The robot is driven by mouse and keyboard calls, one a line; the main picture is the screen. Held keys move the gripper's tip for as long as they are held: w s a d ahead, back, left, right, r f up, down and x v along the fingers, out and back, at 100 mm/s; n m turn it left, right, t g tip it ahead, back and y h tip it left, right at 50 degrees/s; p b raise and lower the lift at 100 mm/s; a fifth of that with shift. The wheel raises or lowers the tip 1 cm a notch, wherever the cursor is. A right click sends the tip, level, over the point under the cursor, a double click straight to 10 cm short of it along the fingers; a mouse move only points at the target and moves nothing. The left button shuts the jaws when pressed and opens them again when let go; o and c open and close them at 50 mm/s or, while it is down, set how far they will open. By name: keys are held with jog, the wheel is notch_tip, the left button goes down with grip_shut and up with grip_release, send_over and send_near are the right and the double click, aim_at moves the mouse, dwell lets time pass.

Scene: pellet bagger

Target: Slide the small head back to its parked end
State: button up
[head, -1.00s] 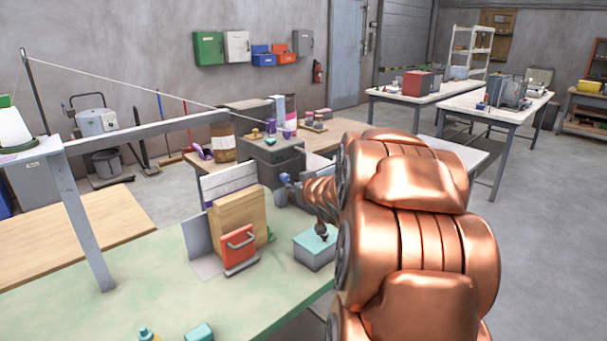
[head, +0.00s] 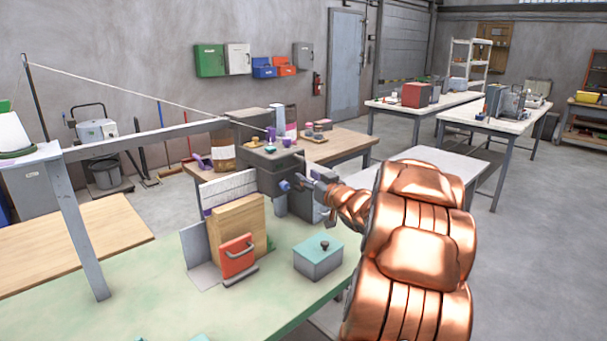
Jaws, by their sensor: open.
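The small head appears to be the dark grey machine body (head: 275,166) at the far end of the green-topped bench. A blue knob (head: 285,186) sticks out of its front. A thin thread runs to it from a pole at the left. My gripper (head: 304,183) is open, just right of the blue knob and very close to it. I cannot tell whether they touch. My copper arm hides part of the area to the right. A tan block (head: 240,222) with a red handled plate (head: 238,257) stands in front of the head.
A teal-lidded box (head: 318,258) with a dark knob sits on the green bench (head: 160,285), below my gripper. A grey beam (head: 140,137) spans the bench's left side. A white panel (head: 228,188) stands left of the head. Purple items stand behind.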

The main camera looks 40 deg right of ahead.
jog(key=shift+x, duration=1.4)
jog(key=shift+c, duration=0.3)
grip_shut()
